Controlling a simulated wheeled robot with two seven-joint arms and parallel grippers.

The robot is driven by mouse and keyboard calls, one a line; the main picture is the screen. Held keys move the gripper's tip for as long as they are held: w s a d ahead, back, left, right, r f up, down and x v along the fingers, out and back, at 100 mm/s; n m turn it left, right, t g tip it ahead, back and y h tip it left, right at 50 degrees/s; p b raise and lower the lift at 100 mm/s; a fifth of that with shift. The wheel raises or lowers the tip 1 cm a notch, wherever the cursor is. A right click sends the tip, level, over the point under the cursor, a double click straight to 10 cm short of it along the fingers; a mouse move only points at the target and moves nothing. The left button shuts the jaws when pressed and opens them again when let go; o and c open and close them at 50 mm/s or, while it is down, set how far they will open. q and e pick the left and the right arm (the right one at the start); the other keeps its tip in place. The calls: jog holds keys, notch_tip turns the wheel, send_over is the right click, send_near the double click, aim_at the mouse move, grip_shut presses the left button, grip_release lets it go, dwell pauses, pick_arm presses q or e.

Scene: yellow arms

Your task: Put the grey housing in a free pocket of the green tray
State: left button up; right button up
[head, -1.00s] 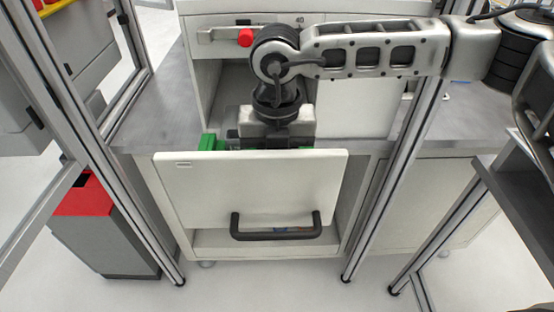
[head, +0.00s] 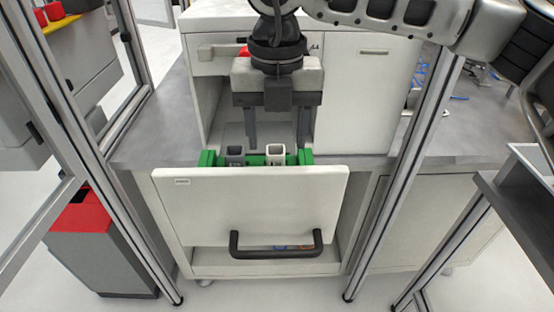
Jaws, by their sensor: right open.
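The green tray (head: 206,159) sits in the pulled-out drawer, and the white drawer front hides its lower part. A grey housing (head: 235,154) stands upright at the tray, left of a white housing (head: 275,153). I cannot tell how deep either one sits in its pocket. My right gripper (head: 277,140) points down over the tray, open and empty, with one finger on either side of the white housing in the picture. The fingertips seem to be above or behind the housings. My left gripper is not in view.
The open drawer front (head: 250,210) with its black handle (head: 276,247) stands between me and the tray. Cabinet walls flank the space behind the tray. Aluminium posts stand left and right. A red-topped grey bin (head: 85,240) is at lower left.

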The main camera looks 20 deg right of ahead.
jog(key=shift+r, duration=1.25)
